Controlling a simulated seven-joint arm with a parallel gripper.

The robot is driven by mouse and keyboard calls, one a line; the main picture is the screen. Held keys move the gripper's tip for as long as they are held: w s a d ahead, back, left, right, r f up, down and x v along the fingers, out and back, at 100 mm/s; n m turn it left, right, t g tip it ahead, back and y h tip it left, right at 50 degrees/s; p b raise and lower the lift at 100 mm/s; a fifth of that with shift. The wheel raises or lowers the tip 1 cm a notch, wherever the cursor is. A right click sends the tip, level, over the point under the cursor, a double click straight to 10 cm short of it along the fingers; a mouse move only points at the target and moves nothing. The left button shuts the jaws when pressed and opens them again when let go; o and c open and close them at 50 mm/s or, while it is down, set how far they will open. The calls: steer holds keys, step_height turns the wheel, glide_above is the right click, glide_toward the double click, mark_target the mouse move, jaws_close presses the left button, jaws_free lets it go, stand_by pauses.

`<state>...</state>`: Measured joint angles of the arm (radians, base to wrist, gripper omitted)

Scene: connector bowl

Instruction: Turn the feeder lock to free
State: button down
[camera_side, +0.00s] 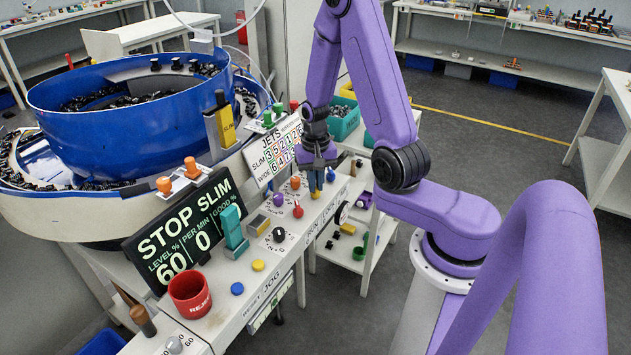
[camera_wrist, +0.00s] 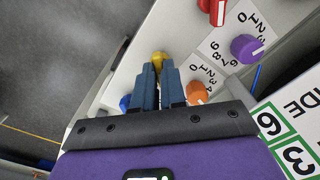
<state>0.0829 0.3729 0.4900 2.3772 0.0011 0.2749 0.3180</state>
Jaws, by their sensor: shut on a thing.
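My gripper (camera_side: 317,186) points down at the far end of the white control bench in the side view. In the wrist view its two blue fingers (camera_wrist: 159,72) are closed around a yellow knob (camera_wrist: 159,57), which shows between and just past the tips. The yellow knob also shows under the fingers in the side view (camera_side: 315,195). No label beside it can be read. I cannot tell which part is the feeder lock.
The JETS board (camera_side: 274,147) stands behind. A blue bowl feeder (camera_side: 130,115), a STOP SLIM display (camera_side: 185,230) and a red cup (camera_side: 190,294) are left.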

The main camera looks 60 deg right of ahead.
stand_by(0.3)
steer(key=c, duration=1.2)
jaws_free()
step_height(320, 180, up, 18)
steer(key=shift+f, duration=0.25)
